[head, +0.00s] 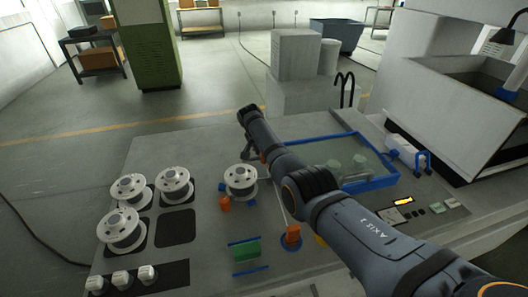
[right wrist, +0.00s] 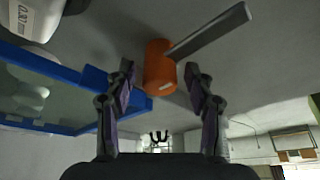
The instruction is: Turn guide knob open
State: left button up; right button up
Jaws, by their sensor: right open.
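In the right wrist view an orange cylindrical knob (right wrist: 158,70) has a flat grey bar sticking out to the upper right. My right gripper (right wrist: 161,77) is open, with one finger on each side of the knob and gaps showing beside it. The head view shows an orange knob on a blue base (head: 291,235) beside the arm, and an orange piece (head: 225,204) by a spool. I cannot tell which matches the wrist view. My left gripper is not in view.
White spools (head: 174,183) stand on the left of the grey worktop. A blue-framed tray (head: 372,184) lies behind my right arm, and its frame (right wrist: 45,68) is close left of the fingers in the wrist view. A green block (head: 246,250) stands near the front.

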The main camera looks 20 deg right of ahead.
jog(key=v, duration=0.8)
